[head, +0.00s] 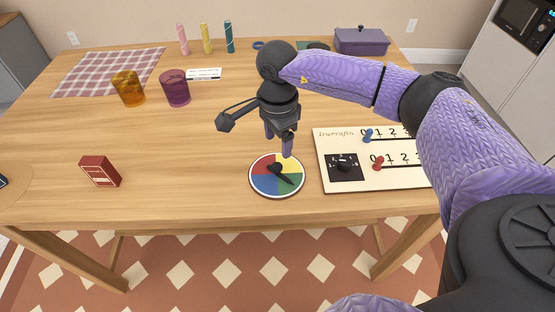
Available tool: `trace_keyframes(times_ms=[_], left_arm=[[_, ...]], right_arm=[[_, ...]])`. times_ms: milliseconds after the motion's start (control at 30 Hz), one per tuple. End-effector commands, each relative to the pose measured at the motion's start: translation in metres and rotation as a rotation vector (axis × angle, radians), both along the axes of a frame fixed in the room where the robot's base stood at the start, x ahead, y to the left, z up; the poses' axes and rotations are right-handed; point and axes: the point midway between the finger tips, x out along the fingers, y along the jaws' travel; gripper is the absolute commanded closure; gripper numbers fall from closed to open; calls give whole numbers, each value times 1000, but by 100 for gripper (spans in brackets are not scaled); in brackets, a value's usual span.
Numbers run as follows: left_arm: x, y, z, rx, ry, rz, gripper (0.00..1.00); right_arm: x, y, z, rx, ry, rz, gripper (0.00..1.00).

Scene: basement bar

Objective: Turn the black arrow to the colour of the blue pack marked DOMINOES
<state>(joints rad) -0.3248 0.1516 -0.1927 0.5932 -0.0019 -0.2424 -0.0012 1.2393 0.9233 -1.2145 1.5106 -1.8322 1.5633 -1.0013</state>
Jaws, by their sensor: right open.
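A round spinner board (256,183) with red, yellow, green and blue sectors lies near the table's front edge. Its black arrow (281,173) lies across the middle, one end toward the lower right over green; which end is the tip is hard to tell. My right gripper (278,142) is open and empty, pointing down just above the board's far side. A small red pack (100,171) stands at the left; its lettering is unreadable. No blue pack marked DOMINOES can be made out. My left gripper is out of view.
A cream scoreboard (325,166) with a black dial and pegs lies just right of the spinner. Two glasses, orange (128,89) and purple (174,88), stand behind. A purple box (361,41) stands at the back. Bare table lies between pack and spinner.

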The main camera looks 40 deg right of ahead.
Motion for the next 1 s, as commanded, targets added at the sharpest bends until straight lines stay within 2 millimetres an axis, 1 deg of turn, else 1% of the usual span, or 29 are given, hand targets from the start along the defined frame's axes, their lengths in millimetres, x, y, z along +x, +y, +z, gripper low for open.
trace_keyframes(times_ms=[33,100,200,300,433,633,667,700,767,800,867,900,967,1000], left_arm=[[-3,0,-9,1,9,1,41],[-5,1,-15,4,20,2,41],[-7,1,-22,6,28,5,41],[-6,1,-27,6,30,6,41],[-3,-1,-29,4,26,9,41],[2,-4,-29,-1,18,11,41],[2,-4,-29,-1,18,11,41],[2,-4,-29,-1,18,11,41],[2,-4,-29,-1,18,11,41],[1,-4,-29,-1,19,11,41],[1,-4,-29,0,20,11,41],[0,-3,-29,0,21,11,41],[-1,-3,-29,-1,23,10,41],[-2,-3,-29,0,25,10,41]], right_arm=[[-1,0,-18,1,7,0,28],[-1,1,-37,2,6,1,28],[-1,1,-58,3,5,1,28],[0,2,-71,5,3,1,28],[0,2,-77,6,0,1,28],[0,2,-76,7,-1,1,28],[0,2,-76,7,-1,1,32],[0,2,-76,7,-1,1,40],[0,2,-76,7,-1,1,53],[0,2,-76,7,-1,1,62],[0,2,-76,7,-1,1,74],[0,2,-76,7,-1,1,83],[0,2,-76,7,-1,1,95],[0,2,-76,7,-1,1,100]])
